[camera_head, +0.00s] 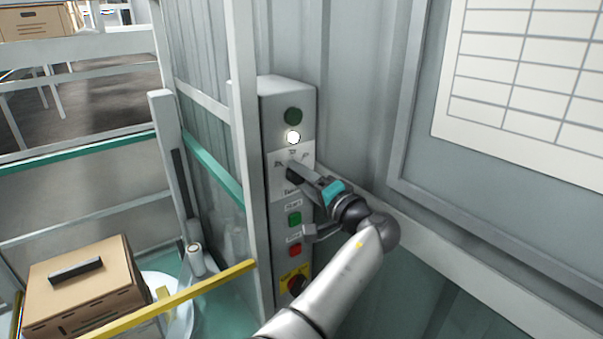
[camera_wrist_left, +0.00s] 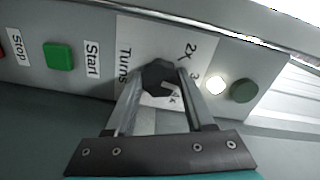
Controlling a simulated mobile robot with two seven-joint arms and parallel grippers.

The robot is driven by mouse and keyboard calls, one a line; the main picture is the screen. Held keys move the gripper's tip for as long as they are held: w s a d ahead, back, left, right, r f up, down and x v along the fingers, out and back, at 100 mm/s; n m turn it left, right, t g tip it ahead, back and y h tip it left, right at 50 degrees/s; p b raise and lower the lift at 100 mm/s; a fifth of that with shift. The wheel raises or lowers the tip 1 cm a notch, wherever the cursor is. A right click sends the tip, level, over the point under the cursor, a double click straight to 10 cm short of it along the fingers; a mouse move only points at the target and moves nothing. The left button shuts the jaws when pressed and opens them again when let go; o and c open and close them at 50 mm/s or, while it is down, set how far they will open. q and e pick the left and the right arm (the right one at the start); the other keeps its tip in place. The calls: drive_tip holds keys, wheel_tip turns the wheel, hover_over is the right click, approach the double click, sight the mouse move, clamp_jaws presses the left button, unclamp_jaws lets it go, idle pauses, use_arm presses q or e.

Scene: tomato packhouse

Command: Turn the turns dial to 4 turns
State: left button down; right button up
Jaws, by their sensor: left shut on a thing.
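The turns dial is a black faceted knob (camera_wrist_left: 158,76) on a white plate marked "Turns", "2x", "3" and "4x" on the front of a grey control box (camera_head: 286,92). In the head view the dial (camera_head: 292,176) is mostly hidden by my gripper. My left gripper (camera_wrist_left: 158,84) is shut on the dial, with one finger on each side of the knob. It also shows in the head view (camera_head: 294,172), reaching the box from the right. I cannot tell which mark the dial points to. My right gripper is in neither view.
Above the dial are a lit white lamp (camera_head: 293,137) and a dark green lamp (camera_head: 293,116). Below are a green Start button (camera_head: 294,219), a red Stop button (camera_head: 295,250) and a red knob on yellow (camera_head: 296,281). A frame post (camera_head: 243,120) stands close left; a cardboard box (camera_head: 80,290) sits lower left.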

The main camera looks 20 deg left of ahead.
use_arm(q)
drive_tip(key=shift+r+m+p, duration=0.15)
drive_tip(key=shift+m+p, duration=1.9)
drive_tip(key=shift+m, duration=1.95)
drive_tip(key=shift+c, duration=1.3)
unclamp_jaws()
